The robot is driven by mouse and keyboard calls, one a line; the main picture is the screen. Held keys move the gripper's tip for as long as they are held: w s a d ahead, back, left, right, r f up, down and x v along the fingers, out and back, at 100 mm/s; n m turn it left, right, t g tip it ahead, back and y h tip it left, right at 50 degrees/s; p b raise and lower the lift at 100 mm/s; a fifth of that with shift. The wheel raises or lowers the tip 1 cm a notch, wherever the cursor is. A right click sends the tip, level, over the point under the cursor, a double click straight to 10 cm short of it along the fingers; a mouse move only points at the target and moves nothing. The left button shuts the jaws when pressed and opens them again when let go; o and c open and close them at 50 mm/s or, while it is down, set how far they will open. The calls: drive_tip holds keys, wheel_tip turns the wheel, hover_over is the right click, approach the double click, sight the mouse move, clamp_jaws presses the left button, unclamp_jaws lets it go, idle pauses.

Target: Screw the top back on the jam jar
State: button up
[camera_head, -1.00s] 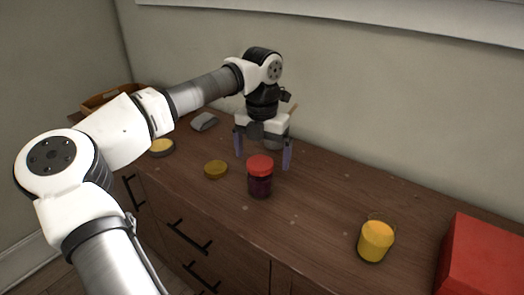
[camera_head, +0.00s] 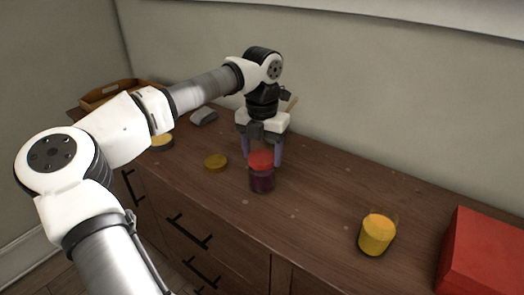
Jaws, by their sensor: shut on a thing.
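The jam jar (camera_head: 262,183), dark purple inside, stands upright on the wooden cabinet top. Its red lid (camera_head: 261,160) sits at the jar's mouth; how far it is seated on the thread cannot be told. My gripper (camera_head: 262,158) points straight down over the jar. Its two purple fingers are closed in at either side of the red lid and hold it. The lid partly hides the fingertips.
A glass with yellow contents (camera_head: 377,236) stands to the right, before a red box (camera_head: 485,255). A grey object (camera_head: 204,116) and wooden tray (camera_head: 125,93) are behind left. Bare wood separates jar and glass.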

drive_tip(key=shift+c, duration=1.4)
drive_tip(key=shift+m+p, duration=0.35)
drive_tip(key=shift+m, duration=0.25)
drive_tip(key=shift+f+m, duration=0.1)
drive_tip(key=shift+m, duration=0.8)
drive_tip(key=shift+m+p, duration=0.7)
drive_tip(key=shift+m, duration=0.8)
drive_tip(key=shift+m+p, duration=0.4)
drive_tip(key=shift+m, duration=1.1)
